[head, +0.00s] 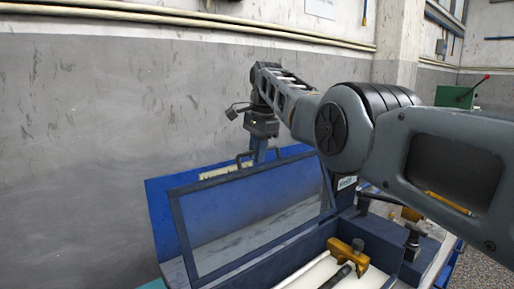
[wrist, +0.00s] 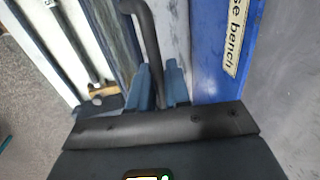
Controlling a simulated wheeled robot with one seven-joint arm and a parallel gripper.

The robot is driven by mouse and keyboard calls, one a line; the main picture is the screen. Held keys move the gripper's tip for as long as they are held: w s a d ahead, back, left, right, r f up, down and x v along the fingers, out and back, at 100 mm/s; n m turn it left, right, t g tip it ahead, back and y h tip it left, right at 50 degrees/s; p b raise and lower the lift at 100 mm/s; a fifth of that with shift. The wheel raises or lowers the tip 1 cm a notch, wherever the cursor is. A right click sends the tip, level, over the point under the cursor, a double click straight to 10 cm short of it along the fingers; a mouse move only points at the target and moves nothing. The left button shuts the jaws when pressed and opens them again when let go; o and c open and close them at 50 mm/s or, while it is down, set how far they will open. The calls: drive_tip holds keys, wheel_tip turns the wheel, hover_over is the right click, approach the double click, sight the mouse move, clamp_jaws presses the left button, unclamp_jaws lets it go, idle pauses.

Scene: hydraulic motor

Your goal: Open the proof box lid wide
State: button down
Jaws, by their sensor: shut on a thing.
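The proof box lid (head: 250,212), a dark blue frame around a clear pane, stands raised and steeply tilted at the back of the dark blue box (head: 306,250). A black bar handle (head: 240,157) sits at the lid's top edge; it also shows in the wrist view (wrist: 148,45). My gripper (head: 259,156) is at this top edge, pointing down. In the wrist view, its blue fingers (wrist: 160,88) are shut on the handle bar. My fingers partly hide the grasped stretch.
A blue panel (head: 163,215) with a pale label stands close behind the lid, before the grey wall (head: 80,120). A brass-coloured clamp (head: 347,253) and white surface show inside the box. Fittings (head: 412,238) stand at its right.

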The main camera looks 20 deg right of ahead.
drive_tip(key=shift+f, duration=0.1)
drive_tip(key=c, duration=1.3)
unclamp_jaws()
drive_tip(key=shift+s+d+r+b, duration=0.1)
drive_tip(key=shift+s+r+b, duration=0.1)
drive_tip(key=shift+r, duration=1.1)
drive_tip(key=shift+s+d+r+b, duration=0.1)
drive_tip(key=shift+s+r+b, duration=0.15)
drive_tip(key=shift+r, duration=1.1)
drive_tip(key=shift+s+d+r+b, duration=0.1)
drive_tip(key=shift+s+r+b, duration=0.1)
drive_tip(key=shift+r, duration=1.1)
drive_tip(key=shift+a, duration=0.1)
